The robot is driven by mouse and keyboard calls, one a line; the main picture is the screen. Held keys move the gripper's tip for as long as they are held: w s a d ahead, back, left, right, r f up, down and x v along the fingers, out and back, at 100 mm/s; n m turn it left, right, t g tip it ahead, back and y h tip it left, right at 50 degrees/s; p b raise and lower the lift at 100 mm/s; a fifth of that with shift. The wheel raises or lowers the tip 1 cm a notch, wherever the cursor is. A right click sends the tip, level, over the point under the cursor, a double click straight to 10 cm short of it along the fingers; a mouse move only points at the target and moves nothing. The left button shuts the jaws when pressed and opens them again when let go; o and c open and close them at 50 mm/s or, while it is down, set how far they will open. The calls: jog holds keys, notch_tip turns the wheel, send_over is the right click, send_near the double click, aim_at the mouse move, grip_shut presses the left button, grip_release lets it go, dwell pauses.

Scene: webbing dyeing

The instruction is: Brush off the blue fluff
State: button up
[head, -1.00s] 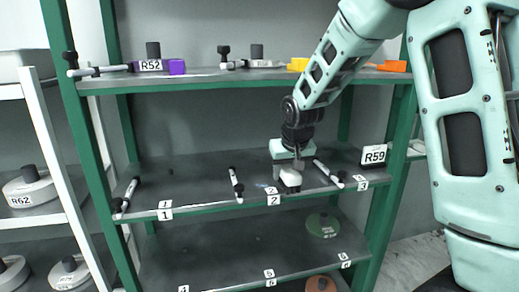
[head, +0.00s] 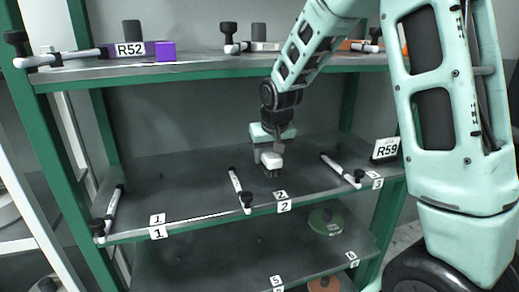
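My gripper (head: 270,153) is over the middle shelf board (head: 200,180), behind the number 2 labels. It is shut on a small white block (head: 271,161) with a darker underside, which looks like a brush. The block is at or just above the board; I cannot tell if it touches. I see no blue fluff now; the board around the block looks bare and grey, and the part behind the block is hidden.
Black-and-white divider rods (head: 239,190) and (head: 342,171) lie on the board to either side of my gripper. An R59 sign (head: 385,149) stands at right. The upper shelf (head: 200,67) holds a purple block (head: 166,51). A green disc (head: 325,221) lies below.

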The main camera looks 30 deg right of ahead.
jog(key=shift+w, duration=0.3)
jog(key=shift+f, duration=0.15)
jog(key=shift+f+b, duration=2.5)
jog(key=shift+f, duration=0.4)
jog(key=shift+f+b, duration=0.65)
jog(key=shift+f, duration=0.3)
jog(key=shift+s+a+r, duration=0.1)
jog(key=shift+s+a, duration=0.2)
jog(key=shift+s, duration=0.65)
jog(key=shift+s+a+r, duration=0.1)
jog(key=shift+s+a, duration=0.15)
jog(key=shift+s, duration=0.7)
jog(key=shift+f, duration=0.15)
